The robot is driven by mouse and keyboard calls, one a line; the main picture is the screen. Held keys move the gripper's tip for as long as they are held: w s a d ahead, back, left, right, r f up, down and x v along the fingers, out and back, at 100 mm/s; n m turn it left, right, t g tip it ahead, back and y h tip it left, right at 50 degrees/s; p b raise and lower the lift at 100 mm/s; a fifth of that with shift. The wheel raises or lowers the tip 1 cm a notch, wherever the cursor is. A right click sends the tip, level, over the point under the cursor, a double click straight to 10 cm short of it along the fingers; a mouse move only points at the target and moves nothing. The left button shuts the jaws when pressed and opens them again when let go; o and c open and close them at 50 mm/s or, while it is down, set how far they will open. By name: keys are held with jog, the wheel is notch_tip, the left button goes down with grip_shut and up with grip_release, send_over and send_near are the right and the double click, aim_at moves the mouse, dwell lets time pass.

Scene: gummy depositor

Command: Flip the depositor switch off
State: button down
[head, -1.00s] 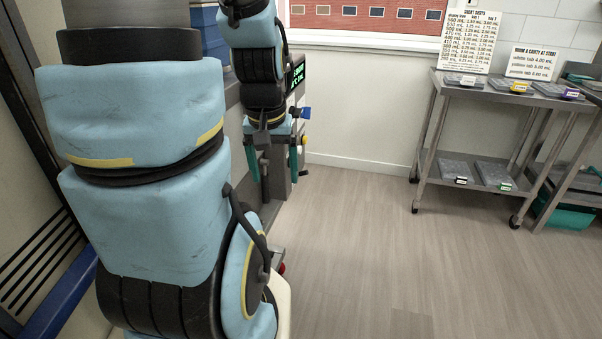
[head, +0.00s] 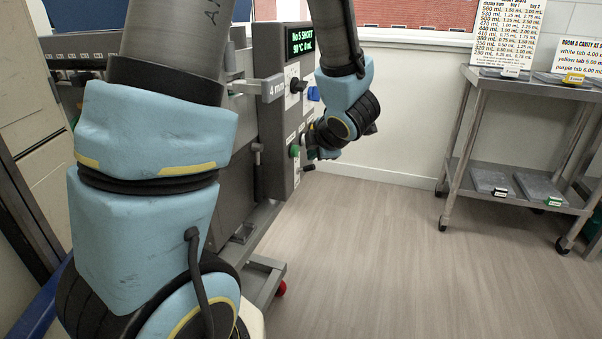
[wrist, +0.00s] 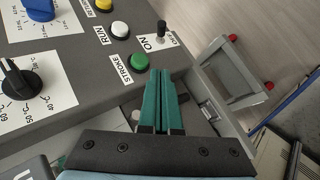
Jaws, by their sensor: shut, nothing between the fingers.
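The depositor (head: 268,140) is a grey machine with a control panel on its right side. In the wrist view its toggle switch (wrist: 161,33) is a small black lever with an ON label (wrist: 153,43) beside it and a smaller label on the other side. I cannot tell which way the lever is set. My gripper (wrist: 163,76) has its two green fingers shut together and empty. The fingertips are below the switch in the picture, just past the green STROKE button (wrist: 140,63), apart from the lever. In the head view my wrist partly covers the panel's lower part.
Near the switch are a white RUN button (wrist: 120,30), a yellow button (wrist: 103,5), a black knob (wrist: 20,84) and a blue knob (wrist: 38,8). The depositor's display (head: 302,41) is lit green. A steel cart (head: 520,95) stands at right; the floor between is clear.

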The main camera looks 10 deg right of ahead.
jog(key=shift+a+f, duration=0.1)
jog(key=shift+w, duration=0.1)
jog(key=b, duration=0.2)
send_near(305, 168)
jog(key=w+a+f, duration=0.1)
jog(key=a+f, duration=0.1)
jog(key=a, duration=0.1)
jog(key=w, duration=0.1)
jog(key=w+d+f, duration=0.2)
jog(key=shift+w+d, duration=0.1)
jog(key=shift+w, duration=0.05)
